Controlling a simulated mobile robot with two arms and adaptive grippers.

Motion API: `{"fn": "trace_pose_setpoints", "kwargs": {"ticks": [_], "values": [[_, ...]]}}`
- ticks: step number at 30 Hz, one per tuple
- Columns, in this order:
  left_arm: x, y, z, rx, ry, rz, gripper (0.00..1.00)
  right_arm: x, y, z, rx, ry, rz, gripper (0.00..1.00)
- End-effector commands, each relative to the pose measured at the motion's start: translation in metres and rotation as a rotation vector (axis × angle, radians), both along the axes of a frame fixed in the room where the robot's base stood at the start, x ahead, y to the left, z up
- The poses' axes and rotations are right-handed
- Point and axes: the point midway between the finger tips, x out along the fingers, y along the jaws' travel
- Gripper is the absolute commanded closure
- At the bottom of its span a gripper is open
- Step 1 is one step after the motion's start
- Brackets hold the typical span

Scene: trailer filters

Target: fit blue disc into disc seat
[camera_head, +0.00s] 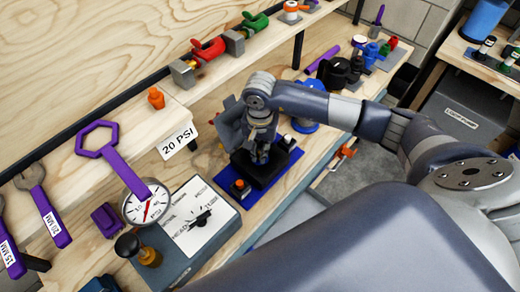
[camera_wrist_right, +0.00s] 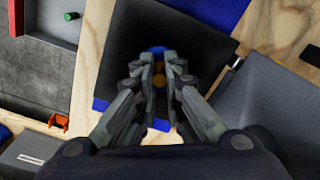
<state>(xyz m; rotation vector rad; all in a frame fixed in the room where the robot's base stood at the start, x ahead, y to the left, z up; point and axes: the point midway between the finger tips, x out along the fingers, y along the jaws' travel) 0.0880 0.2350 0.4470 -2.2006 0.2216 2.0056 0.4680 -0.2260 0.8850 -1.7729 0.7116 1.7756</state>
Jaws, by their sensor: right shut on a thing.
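My right gripper (camera_head: 260,155) points down over a black block on a blue mat. In the right wrist view its fingers (camera_wrist_right: 160,70) are close together on the blue disc (camera_wrist_right: 154,49), with an orange part (camera_wrist_right: 159,82) between them. The fingers hide most of the disc. Below them is the black block's broad dark face (camera_wrist_right: 200,45). I cannot tell which part is the disc seat, or whether the disc touches the block. My left gripper is not in view.
The blue mat (camera_head: 283,179) lies on the wooden bench. A gauge box (camera_head: 195,222) with a dial stands to the left. An orange-topped piece (camera_head: 239,186) is at the block's near left. A shelf with several valves runs above.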

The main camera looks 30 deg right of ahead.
Motion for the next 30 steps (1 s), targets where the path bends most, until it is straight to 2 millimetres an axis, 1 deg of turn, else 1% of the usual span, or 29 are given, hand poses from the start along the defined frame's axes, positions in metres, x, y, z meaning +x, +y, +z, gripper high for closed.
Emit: {"fn": "trace_pose_setpoints", "kwargs": {"ticks": [1, 2, 11, 15, 16, 20, 27, 30], "values": [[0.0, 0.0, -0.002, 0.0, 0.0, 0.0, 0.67, 0.0, 0.0, -0.002, 0.0, 0.0, 0.0, 0.89], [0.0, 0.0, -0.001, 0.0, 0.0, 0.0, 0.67, 0.0, 0.0, -0.001, 0.0, 0.0, 0.0, 0.82], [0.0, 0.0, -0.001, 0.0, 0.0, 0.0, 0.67, 0.0, 0.0, -0.001, 0.0, 0.0, 0.0, 0.82], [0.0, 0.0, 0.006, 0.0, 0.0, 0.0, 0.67, 0.0, 0.0, 0.005, 0.0, 0.0, -0.001, 0.82], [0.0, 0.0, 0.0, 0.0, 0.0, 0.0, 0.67, 0.001, 0.0, 0.006, 0.001, -0.004, 0.0, 0.82], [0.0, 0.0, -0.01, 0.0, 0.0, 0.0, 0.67, 0.002, -0.001, 0.029, -0.001, -0.009, 0.001, 0.82], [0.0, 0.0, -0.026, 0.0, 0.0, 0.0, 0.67, 0.002, 0.0, 0.082, -0.001, -0.008, 0.0, 0.82], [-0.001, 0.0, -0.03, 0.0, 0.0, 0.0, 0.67, 0.001, 0.0, 0.099, -0.001, -0.005, 0.001, 0.82]]}}
